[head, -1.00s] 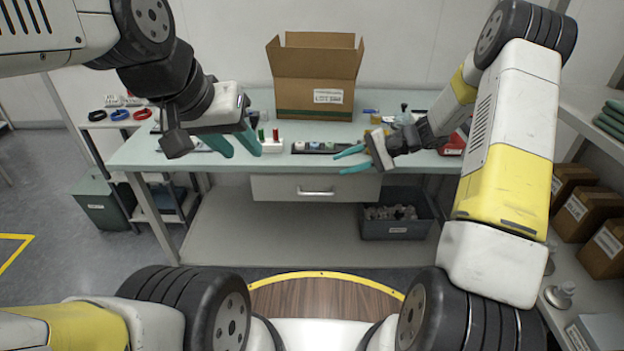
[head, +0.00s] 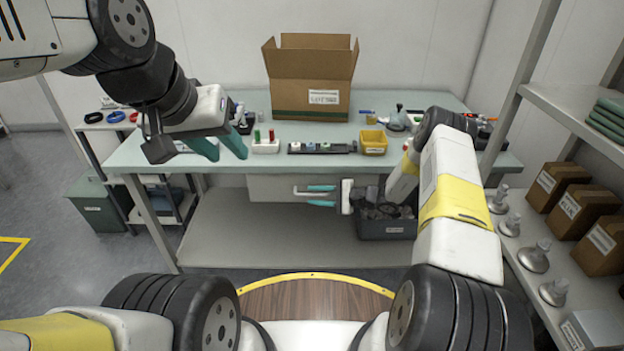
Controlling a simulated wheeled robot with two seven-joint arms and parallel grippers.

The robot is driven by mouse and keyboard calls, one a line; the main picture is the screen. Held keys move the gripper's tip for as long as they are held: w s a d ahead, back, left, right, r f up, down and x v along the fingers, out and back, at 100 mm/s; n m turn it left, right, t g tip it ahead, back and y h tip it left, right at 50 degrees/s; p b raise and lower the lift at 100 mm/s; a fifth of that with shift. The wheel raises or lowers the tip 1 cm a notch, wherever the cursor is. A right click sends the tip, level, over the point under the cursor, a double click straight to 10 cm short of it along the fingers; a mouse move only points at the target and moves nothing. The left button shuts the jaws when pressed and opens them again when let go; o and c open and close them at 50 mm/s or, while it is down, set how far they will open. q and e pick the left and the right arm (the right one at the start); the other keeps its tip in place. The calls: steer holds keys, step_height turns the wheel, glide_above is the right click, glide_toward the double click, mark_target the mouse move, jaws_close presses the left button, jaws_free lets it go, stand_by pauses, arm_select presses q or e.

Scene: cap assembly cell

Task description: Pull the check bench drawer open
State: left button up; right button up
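The check bench (head: 225,162) has a pale green top. Its light grey drawer (head: 268,188) hangs under the front edge and looks shut. The drawer's bar handle (head: 298,190) shows its left end; the rest is partly covered by my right gripper. My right gripper (head: 314,196) is in front of the drawer, its teal fingers pointing left, one above the other with a gap between them. It overlaps the handle in the picture; contact cannot be told. My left gripper (head: 229,158) is open and empty above the bench's left part.
On the bench stand an open cardboard box (head: 310,98), a white holder (head: 265,147), a black tray (head: 322,148) and a yellow bin (head: 373,142). A dark crate (head: 386,229) is below, behind my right arm. A shelf rack (head: 560,100) stands at the right.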

steer(key=shift+x, duration=0.8)
jaws_close()
stand_by(0.9)
